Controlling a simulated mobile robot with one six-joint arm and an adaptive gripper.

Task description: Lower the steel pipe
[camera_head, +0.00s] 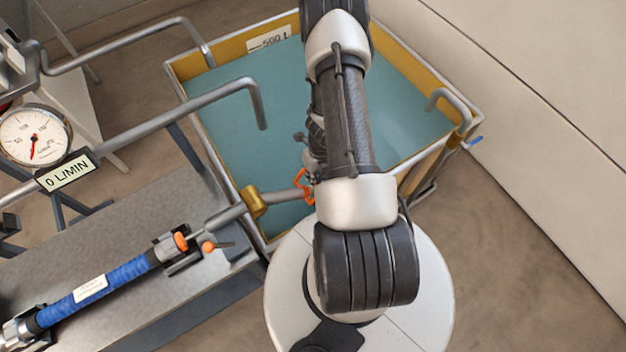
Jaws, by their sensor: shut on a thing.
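The steel pipe (280,196) reaches from the end of the grey bench over the near left rim of the tank. A brass collar (254,201) sits around it near that rim. My gripper (307,186), with orange fingers, is shut on the pipe's right end over the tank. My arm hides most of the gripper and part of that end. The tank (204,139) holds blue-green water.
Two bent grey pipes (190,113) hang over the tank's left side. A gauge (33,135) and a "0 L/MIN" display (67,171) stand at left. A blue hose (98,290) lies on the bench (140,220). A pale wall (540,60) bounds the right; floor (490,250) is clear.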

